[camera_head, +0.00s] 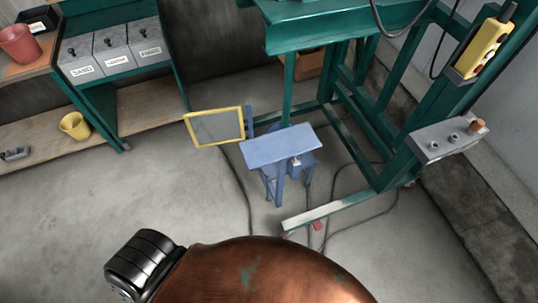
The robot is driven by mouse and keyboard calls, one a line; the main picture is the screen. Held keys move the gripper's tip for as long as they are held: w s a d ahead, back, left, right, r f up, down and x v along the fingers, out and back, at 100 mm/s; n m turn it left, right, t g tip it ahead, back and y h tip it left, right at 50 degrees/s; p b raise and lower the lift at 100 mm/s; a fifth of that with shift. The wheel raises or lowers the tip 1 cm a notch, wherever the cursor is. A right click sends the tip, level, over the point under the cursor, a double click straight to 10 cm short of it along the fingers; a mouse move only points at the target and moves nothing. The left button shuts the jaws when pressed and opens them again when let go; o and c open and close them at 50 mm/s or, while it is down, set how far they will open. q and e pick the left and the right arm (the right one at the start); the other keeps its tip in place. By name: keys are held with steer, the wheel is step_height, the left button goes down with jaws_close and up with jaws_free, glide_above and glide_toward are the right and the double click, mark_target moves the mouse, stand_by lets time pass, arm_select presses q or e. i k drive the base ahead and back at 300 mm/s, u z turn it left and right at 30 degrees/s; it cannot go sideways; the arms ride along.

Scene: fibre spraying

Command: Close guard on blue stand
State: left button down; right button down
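The blue stand (278,146) stands on the concrete floor ahead of me, with a flat blue plate on top and blue legs below. The guard (216,127) is a yellow-framed panel with a grey mesh or pane. It sticks out to the left of the stand, near a blue upright behind the plate, and looks swung open. Its hinge is too small to make out. Neither of my grippers shows in the head view.
A green steel frame (377,186) stands behind and right of the stand, with a yellow control pendant (483,48) and a grey switch box (447,138). Dark cables cross the floor. Floor at left is clear.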

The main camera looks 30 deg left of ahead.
mark_target(186, 116)
steer(key=u, duration=2.8)
steer(key=i, duration=2.4)
steer(key=z, duration=2.85)
